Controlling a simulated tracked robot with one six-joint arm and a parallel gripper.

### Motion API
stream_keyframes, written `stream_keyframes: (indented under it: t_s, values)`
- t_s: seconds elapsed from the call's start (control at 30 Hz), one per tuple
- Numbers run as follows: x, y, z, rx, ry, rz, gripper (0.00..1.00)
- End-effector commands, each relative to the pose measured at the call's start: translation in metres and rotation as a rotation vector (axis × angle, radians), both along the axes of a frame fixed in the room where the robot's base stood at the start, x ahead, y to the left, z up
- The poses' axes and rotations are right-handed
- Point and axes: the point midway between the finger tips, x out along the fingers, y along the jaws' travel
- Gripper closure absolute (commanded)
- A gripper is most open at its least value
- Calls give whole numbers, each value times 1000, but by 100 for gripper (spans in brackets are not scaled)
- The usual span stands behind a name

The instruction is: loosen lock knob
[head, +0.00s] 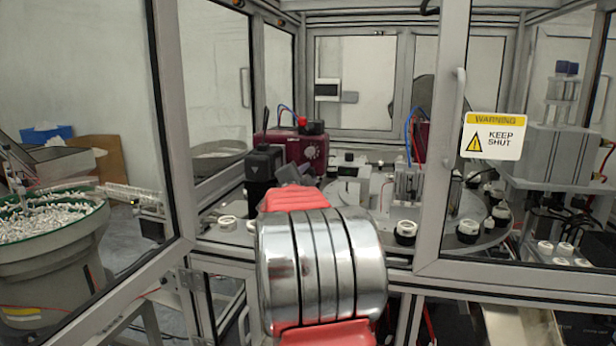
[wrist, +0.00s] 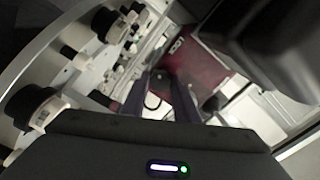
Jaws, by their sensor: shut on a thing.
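A maroon unit (head: 308,150) with a dark round knob on its face stands on the machine deck in the head view. It also shows beyond my fingers in the wrist view (wrist: 196,66). My gripper (wrist: 163,84) reaches towards this unit, its two dark fingers on either side of a small dark part. I take this part to be the lock knob, but it is mostly hidden between the fingertips. The gripper is shut on it. In the head view my arm covers much of the grip, and only small grey parts of my gripper (head: 290,173) show beside the unit.
A black block (head: 263,165) stands just left of the maroon unit. White-and-black cap parts (head: 405,231) sit around the round table. The door frame with a warning sign (head: 492,135) is on the right, and a left frame post (head: 168,110) flanks the opening.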

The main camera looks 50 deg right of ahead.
Motion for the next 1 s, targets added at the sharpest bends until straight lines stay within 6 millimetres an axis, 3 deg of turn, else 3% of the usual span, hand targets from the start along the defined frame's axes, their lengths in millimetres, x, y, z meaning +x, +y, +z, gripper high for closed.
stream_keyframes:
  t_s: [0.43, 0.47, 0.5, 0.7, 1.0]
  values:
    - [3, 2, -8, 6, 22, 7, 95]
    - [3, 2, -8, 6, 22, 7, 71]
    - [3, 2, -8, 5, 22, 7, 69]
    - [1, 1, -5, 1, 18, 4, 54]
    - [0, 1, -2, -2, 15, 1, 54]
